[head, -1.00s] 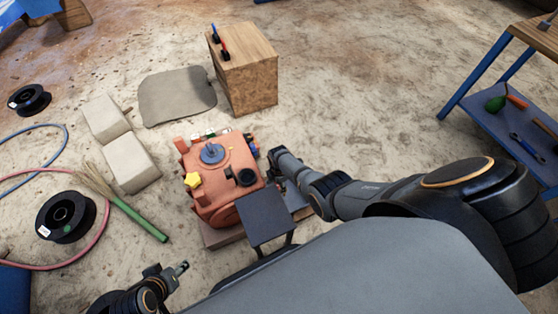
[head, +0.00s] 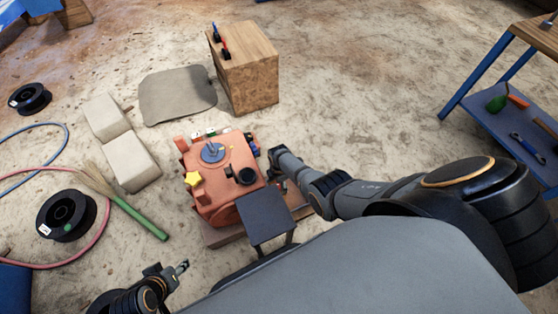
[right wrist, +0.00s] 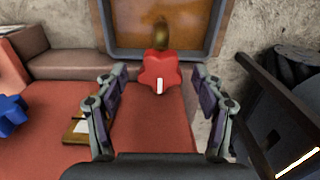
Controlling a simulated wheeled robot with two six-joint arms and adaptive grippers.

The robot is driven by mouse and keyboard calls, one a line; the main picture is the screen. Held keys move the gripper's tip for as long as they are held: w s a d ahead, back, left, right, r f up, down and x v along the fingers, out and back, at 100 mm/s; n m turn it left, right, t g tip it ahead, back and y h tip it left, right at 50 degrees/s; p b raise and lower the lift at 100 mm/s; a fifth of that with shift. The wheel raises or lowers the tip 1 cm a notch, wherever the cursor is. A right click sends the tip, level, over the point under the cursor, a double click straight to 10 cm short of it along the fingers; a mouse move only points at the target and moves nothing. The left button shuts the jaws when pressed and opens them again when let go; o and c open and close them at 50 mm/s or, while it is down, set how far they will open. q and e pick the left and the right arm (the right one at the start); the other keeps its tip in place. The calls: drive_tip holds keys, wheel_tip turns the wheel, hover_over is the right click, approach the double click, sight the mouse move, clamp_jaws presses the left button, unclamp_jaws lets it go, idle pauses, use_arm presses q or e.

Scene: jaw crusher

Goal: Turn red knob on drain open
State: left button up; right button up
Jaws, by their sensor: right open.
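The red star-shaped knob (right wrist: 160,72) with a white mark sits on a brass stem (right wrist: 161,34) in the right wrist view. My right gripper (right wrist: 159,82) is open, with one finger on each side of the knob and a gap to it on both sides. In the head view my right gripper (head: 277,162) is at the right side of the orange-red machine (head: 212,198); the red knob cannot be made out there. My left gripper (head: 182,267) is at the lower left, away from the machine; its jaws are too small to read.
A yellow knob (head: 193,179) is on the machine's left. A blue knob (right wrist: 12,113) shows at the wrist view's left edge. A wooden box (head: 250,80) stands behind the machine on sandy ground.

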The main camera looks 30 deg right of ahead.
drive_tip(key=shift+r, duration=0.15)
use_arm(q)
drive_tip(key=shift+w, duration=0.1)
use_arm(e)
wheel_tip(320, 180, up, 12)
idle(0.3)
idle(0.3)
